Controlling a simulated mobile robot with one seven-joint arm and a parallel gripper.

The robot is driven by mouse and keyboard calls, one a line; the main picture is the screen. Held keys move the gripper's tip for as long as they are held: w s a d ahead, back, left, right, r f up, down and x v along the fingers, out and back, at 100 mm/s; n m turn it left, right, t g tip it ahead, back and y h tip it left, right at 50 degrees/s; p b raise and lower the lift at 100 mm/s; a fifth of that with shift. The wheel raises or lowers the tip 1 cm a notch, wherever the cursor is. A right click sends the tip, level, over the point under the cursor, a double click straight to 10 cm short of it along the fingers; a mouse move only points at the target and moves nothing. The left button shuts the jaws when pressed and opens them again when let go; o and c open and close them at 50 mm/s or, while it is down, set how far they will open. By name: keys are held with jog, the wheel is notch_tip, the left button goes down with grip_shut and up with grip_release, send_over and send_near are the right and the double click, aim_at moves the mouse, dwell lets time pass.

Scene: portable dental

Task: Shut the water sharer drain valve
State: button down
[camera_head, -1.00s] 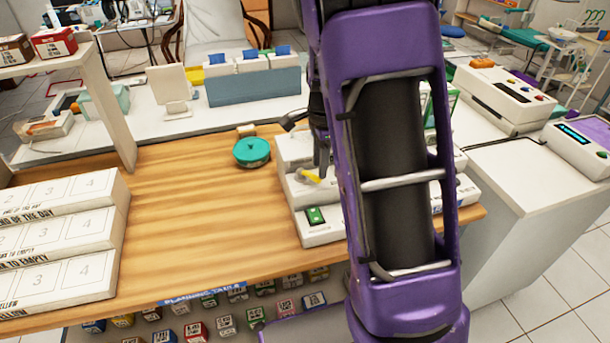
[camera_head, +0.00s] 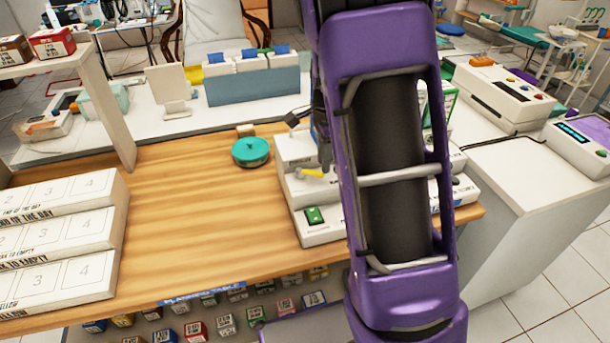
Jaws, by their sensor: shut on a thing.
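A yellow lever handle (camera_head: 309,173), which looks like the drain valve's handle, sits on the middle step of a white stepped unit (camera_head: 318,230) at the right of the wooden counter. It lies nearly level in the picture. I cannot read a label that names the water sharer. My gripper (camera_head: 324,164) is dark and points down at the lever's right end. It is shut on the lever there. My purple arm hides the gripper's right side and much of the unit.
A round teal-lidded thing (camera_head: 251,151) stands left of the unit. White numbered boxes (camera_head: 66,235) stand at the counter's left. The wooden counter (camera_head: 190,220) between is clear. A green block (camera_head: 314,215) sits on the unit's front step.

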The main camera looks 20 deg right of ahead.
aim_at(322, 176)
jog(key=shift+g, duration=0.3)
jog(key=s+f, duration=0.1)
jog(key=f, duration=0.1)
jog(key=s+a+f, duration=0.1)
jog(key=f, duration=0.1)
jog(key=shift+s, duration=0.35)
jog(key=shift+w+r+p, duration=0.25)
jog(key=shift+r+p, duration=0.85)
jog(key=shift+p, duration=0.1)
jog(key=shift+w+a+r, duration=0.15)
jog(key=shift+r, duration=0.6)
jog(key=shift+w+d+r+p, duration=0.1)
jog(key=shift+d+r+p, duration=0.1)
jog(key=shift+r, duration=0.9)
jog(key=shift+d+r+p, duration=0.1)
jog(key=shift+r+p, duration=0.05)
jog(key=shift+r, duration=0.95)
jog(key=shift+w+r, duration=0.1)
